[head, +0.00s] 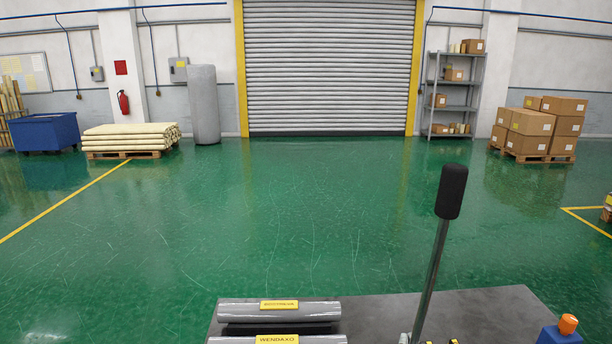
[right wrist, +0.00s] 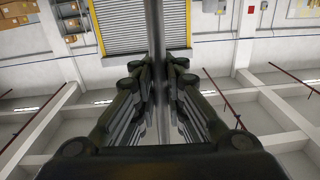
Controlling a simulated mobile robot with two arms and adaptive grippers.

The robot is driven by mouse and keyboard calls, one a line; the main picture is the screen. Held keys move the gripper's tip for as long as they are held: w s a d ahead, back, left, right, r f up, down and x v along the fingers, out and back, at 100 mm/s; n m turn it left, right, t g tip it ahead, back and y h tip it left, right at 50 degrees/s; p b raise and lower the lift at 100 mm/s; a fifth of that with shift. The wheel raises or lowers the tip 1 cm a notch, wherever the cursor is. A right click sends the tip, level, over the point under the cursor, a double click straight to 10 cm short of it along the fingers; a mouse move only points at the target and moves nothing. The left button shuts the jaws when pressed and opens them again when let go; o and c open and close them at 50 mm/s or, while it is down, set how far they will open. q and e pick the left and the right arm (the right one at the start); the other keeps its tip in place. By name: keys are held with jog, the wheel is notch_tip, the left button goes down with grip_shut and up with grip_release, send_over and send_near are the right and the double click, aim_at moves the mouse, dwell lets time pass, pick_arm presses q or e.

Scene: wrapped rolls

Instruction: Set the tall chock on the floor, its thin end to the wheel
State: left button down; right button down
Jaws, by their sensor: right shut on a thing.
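No tall chock and no wheel can be made out in either view. In the right wrist view my right gripper (right wrist: 158,70) has its dark fingers closed around a grey upright rod (right wrist: 154,25). The rod runs from the top edge down between the fingers. In the head view a metal lever (head: 429,275) with a black grip (head: 452,191) stands tilted at the bottom right of centre. It looks like the same rod, but the views do not make this certain. Neither gripper shows clearly in the head view, and my left gripper is out of sight.
A dark flat deck (head: 490,305) fills the bottom, with grey wrapped rolls (head: 235,311) bearing yellow labels. A blue box with an orange knob (head: 568,324) is at its right. The green floor (head: 270,220) beyond is clear up to the roller door (head: 330,70); pallets stand at both sides.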

jog(key=shift+m+h, duration=0.3)
jog(key=shift+h, duration=0.3)
jog(key=s+f+b, duration=0.1)
jog(key=f+b, duration=0.1)
jog(key=s+d+f+b, duration=0.1)
jog(key=s+f+b, duration=0.1)
jog(key=shift+s+d+f, duration=0.15)
jog(key=shift+s+f, duration=0.05)
jog(key=shift+f, duration=0.1)
jog(key=s+f+b, duration=0.1)
jog(key=s+f, duration=0.3)
jog(key=s, duration=0.4)
